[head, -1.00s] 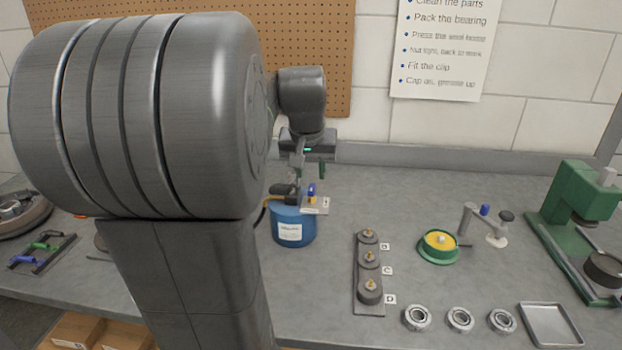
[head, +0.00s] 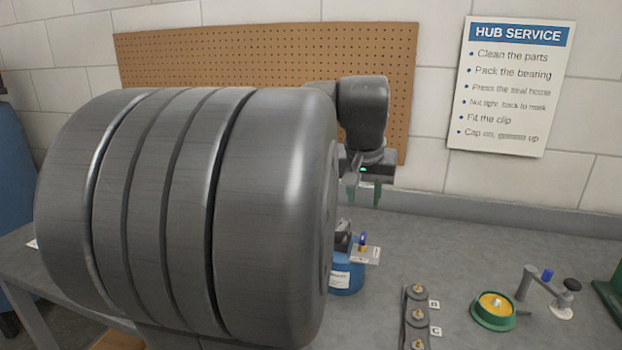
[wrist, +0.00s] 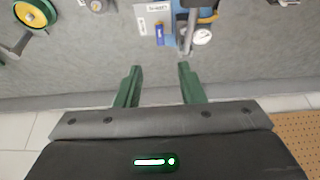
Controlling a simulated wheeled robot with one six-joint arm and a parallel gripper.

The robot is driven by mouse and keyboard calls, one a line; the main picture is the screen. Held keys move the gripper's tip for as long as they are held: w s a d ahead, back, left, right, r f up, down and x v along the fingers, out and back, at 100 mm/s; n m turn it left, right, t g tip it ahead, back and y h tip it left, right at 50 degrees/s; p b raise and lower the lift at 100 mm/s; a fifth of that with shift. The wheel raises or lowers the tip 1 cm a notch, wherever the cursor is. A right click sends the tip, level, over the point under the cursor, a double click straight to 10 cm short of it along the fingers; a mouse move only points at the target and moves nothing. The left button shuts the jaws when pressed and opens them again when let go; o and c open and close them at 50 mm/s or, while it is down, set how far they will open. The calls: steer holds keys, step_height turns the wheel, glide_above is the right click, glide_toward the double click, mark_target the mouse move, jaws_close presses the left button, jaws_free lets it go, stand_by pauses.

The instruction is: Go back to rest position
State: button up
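My gripper (head: 363,192) hangs from the wrist above the back of the workbench (head: 440,240), in front of the pegboard. In the wrist view its two green fingers (wrist: 158,85) stand apart with only bare bench between them, so it is open and empty. The blue tub (head: 347,280) with a white label stands below it, apart from the fingers. A small card with a blue and yellow item (head: 363,248) sits at the tub's top. My large grey arm link covers the left middle of the head view and hides part of the bench.
A stand with several dark hubs (head: 416,318) is right of the tub. A green and yellow round part (head: 494,308) and a small metal post fixture (head: 527,283) stand further right. The pegboard (head: 260,60) and a HUB SERVICE sign (head: 512,85) are on the wall behind.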

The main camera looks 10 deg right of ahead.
mark_target(363, 236)
steer(key=b+x, duration=0.1)
steer(key=x, duration=1.2)
steer(key=shift+f, duration=0.2)
